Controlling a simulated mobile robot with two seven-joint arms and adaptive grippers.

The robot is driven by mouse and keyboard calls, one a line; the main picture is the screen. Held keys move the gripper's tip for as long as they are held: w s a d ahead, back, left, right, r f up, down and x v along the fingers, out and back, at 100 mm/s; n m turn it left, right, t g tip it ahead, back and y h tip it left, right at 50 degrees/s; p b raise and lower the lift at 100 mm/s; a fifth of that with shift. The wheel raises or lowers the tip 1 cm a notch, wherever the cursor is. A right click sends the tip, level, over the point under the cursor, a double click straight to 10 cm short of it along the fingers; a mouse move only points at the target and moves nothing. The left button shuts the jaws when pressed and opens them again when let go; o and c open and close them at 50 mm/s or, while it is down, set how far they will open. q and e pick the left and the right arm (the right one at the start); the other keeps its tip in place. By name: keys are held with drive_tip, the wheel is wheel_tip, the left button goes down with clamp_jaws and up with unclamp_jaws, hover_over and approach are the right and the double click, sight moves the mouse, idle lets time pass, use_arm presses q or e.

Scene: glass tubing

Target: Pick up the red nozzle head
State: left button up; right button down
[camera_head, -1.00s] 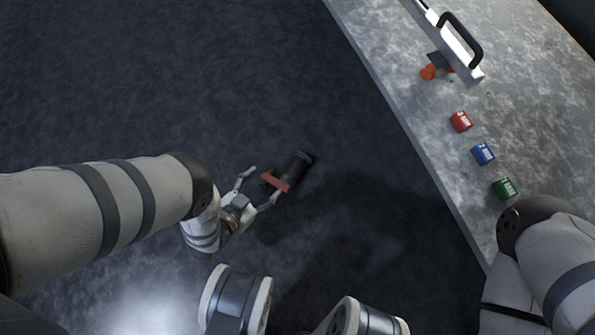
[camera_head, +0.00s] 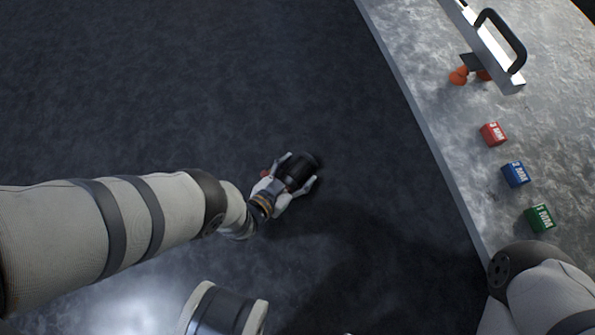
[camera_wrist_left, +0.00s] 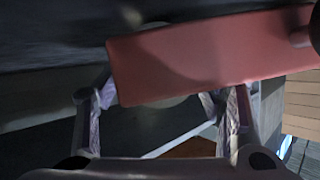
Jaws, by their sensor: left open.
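A small red block (camera_head: 493,134) with white lettering that ends in "MM" sits on the grey table at the right; I take it to be the red nozzle head. My left gripper (camera_head: 300,180) is far to its left, over the dark floor, with its fingers spread around a black cylinder (camera_head: 301,167) that has a red part at its near side. In the left wrist view a large red bar (camera_wrist_left: 200,57) crosses in front of the open fingers (camera_wrist_left: 165,95). I cannot tell whether they touch it. My right gripper is out of view.
A blue block (camera_head: 515,174) and a green block (camera_head: 540,219) sit in line with the red one on the table (camera_head: 435,110). Behind them is a metal bar with a black handle (camera_head: 508,38) and orange pieces (camera_head: 459,76). My right arm covers the table's near corner.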

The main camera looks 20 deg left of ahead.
use_arm(q)
drive_tip(key=shift+w+d+f, duration=0.15)
drive_tip(key=shift+w, duration=0.2)
clamp_jaws()
